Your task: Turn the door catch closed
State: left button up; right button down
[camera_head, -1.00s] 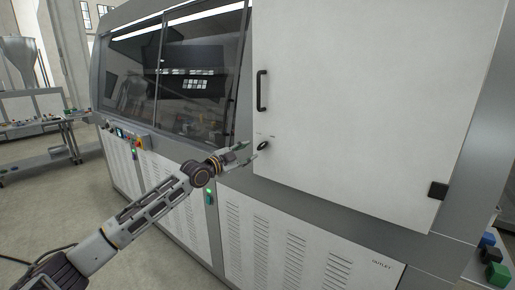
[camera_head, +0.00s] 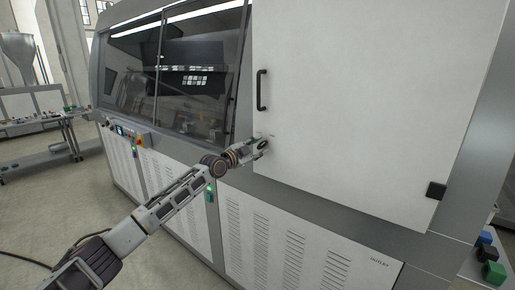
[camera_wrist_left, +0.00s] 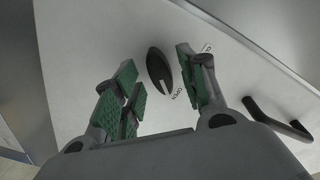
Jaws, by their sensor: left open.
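The door catch (camera_wrist_left: 159,68) is a black oval knob with a white mark at one end, on the white door (camera_head: 375,90). In the left wrist view the mark points toward a printed label that appears to read OPEN. A second label is partly hidden by a finger. My left gripper (camera_head: 257,148) is at the catch by the door's lower left corner. In the wrist view its green-padded fingers are open, one on each side of the catch, with visible gaps. In the head view the gripper largely covers the catch. My right gripper is not in view.
A black door handle (camera_head: 262,90) sits above the catch and also shows in the wrist view (camera_wrist_left: 280,120). A black block (camera_head: 437,190) is at the door's lower right. Glazed panels (camera_head: 180,80) are on the left. Vented lower panels (camera_head: 300,245) lie below.

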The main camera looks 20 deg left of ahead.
pick_arm(q)
jog(key=shift+c, duration=0.3)
grip_shut()
